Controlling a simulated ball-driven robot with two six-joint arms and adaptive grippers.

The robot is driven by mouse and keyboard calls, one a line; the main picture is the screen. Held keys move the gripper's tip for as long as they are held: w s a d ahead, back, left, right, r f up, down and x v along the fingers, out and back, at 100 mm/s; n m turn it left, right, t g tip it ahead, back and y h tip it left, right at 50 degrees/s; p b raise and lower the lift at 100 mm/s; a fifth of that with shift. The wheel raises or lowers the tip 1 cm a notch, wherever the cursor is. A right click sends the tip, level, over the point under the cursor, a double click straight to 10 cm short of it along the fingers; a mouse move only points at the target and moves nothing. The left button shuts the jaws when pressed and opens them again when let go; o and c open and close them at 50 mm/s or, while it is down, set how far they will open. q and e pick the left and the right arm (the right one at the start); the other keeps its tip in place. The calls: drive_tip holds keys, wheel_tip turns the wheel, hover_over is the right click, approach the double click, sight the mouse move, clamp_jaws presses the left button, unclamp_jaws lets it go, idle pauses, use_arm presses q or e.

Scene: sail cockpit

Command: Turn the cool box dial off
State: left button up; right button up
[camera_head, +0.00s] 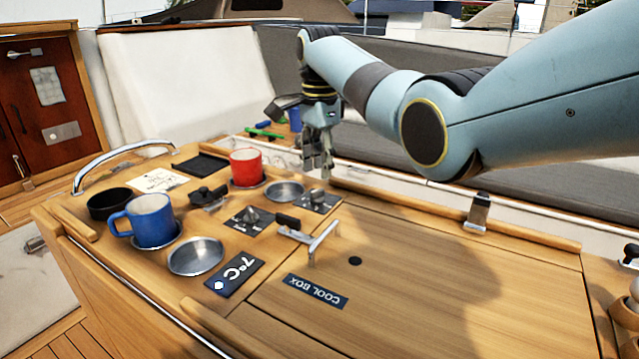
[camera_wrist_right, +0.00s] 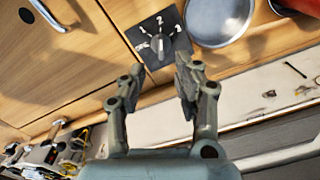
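A dial with a grey knob on a dark square plate marked 1, 2 and 3 sits beside the cool box lid (camera_head: 420,275). It shows in the head view (camera_head: 317,198) and in the right wrist view (camera_wrist_right: 159,44). Its knob stands roughly towards the 2, but I cannot tell the exact setting. My right gripper (camera_head: 320,170) is just above this dial, pointing down. In the right wrist view its two fingers (camera_wrist_right: 160,82) are apart with nothing between them, not touching the knob. My left gripper is out of view.
A second dial (camera_head: 250,216) lies to the left. A red mug (camera_head: 246,166), a metal dish (camera_head: 285,191), a blue mug (camera_head: 151,219) and an empty metal holder (camera_head: 196,256) stand around. The lid handle (camera_head: 308,238) rises close by. The lid's right part is clear.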

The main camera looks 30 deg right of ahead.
sight(319, 190)
wheel_tip(319, 190, down, 5)
drive_tip(key=shift+w+d+r, duration=0.1)
drive_tip(key=shift+w+r, duration=0.05)
drive_tip(key=shift+f, duration=0.45)
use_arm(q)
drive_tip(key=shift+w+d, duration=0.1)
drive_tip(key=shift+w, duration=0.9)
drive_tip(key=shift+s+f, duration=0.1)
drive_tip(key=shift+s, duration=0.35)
use_arm(e)
clamp_jaws()
